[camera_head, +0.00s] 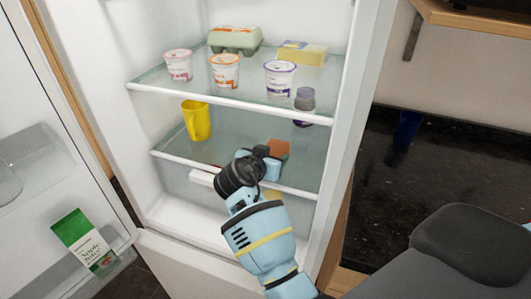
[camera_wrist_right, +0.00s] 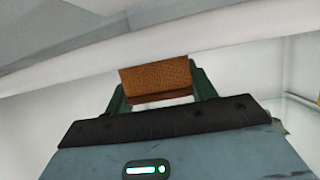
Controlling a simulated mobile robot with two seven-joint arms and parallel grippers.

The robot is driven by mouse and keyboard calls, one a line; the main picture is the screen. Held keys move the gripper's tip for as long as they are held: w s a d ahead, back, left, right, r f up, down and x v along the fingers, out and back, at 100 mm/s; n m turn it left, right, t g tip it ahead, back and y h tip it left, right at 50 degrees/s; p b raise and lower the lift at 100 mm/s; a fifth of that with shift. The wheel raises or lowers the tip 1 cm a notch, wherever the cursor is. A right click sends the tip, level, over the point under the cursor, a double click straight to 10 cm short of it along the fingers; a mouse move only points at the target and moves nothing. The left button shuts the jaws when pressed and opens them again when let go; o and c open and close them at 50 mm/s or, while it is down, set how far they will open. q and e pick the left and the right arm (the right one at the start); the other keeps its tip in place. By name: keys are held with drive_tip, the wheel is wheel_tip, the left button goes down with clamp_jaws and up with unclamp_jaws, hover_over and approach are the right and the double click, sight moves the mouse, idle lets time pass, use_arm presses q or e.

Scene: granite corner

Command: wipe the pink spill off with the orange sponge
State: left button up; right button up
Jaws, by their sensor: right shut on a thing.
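The orange sponge (camera_head: 279,147) is in the fridge, at the lower glass shelf (camera_head: 172,149). My right gripper (camera_head: 267,160) reaches in over that shelf's front edge and is shut on the sponge. In the right wrist view, the sponge (camera_wrist_right: 157,75) sits between the two dark green fingers of the gripper (camera_wrist_right: 160,84). I cannot clearly make out the pink spill; my arm covers part of the shelf. Whether the sponge touches the shelf is hard to tell. My left gripper is not in view.
A yellow cup (camera_head: 196,121) stands on the same shelf, left of my gripper. The open door at left holds a green juice carton (camera_head: 84,240).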

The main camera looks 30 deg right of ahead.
sight(286, 166)
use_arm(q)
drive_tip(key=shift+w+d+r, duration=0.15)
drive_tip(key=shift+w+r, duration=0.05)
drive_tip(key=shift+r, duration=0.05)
use_arm(e)
drive_tip(key=shift+s+d+f, duration=0.2)
drive_tip(key=shift+s+d, duration=0.2)
drive_tip(key=shift+s, duration=0.05)
drive_tip(key=shift+s+d+r+p, duration=0.2)
drive_tip(key=shift+s+d+p, duration=0.25)
drive_tip(key=shift+s+d, duration=0.55)
drive_tip(key=shift+s, duration=0.15)
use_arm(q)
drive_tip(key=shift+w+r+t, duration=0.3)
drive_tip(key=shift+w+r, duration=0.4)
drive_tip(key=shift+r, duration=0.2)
